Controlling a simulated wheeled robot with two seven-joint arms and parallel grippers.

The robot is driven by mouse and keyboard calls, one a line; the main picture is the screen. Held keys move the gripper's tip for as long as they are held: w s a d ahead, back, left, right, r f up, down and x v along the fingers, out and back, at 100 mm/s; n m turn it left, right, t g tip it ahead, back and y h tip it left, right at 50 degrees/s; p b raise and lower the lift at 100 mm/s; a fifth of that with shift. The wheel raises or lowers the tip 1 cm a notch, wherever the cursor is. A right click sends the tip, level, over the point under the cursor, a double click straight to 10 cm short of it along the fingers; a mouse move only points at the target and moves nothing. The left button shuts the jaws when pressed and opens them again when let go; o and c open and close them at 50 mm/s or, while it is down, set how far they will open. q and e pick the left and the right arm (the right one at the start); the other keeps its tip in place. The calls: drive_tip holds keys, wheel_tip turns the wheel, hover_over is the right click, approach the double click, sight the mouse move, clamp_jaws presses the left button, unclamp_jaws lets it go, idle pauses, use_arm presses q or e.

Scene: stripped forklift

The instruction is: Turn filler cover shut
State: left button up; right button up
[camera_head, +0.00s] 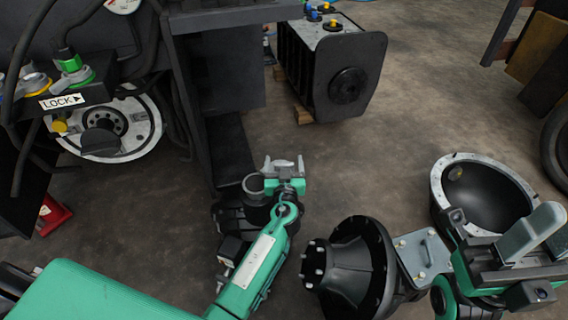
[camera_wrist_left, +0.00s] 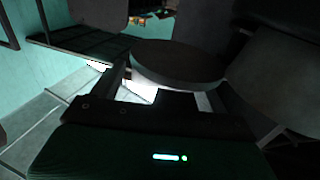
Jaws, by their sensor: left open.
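My left gripper (camera_head: 284,163) is open beside a short round grey filler neck (camera_head: 254,184) on a dark housing, low beside the forklift frame. In the left wrist view a dark round disc, seemingly the filler cover (camera_wrist_left: 178,64), lies just ahead of my open left fingers (camera_wrist_left: 160,92). Whether they touch it cannot be told. The cover's hinge and its exact angle are hidden or too dark to see. My right gripper (camera_head: 536,232) is at the right edge of the head view, its two grey fingers apart and empty, far from the filler.
A black drum-like hub (camera_head: 352,262) and an open round housing (camera_head: 490,195) stand at the lower right. A black boxy unit (camera_head: 330,65) rests on wood behind. Hoses and a LOCK label (camera_head: 62,101) are at the left. Open floor (camera_head: 400,130) lies in the middle.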

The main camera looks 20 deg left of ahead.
use_arm(q)
drive_tip(key=c, duration=1.4)
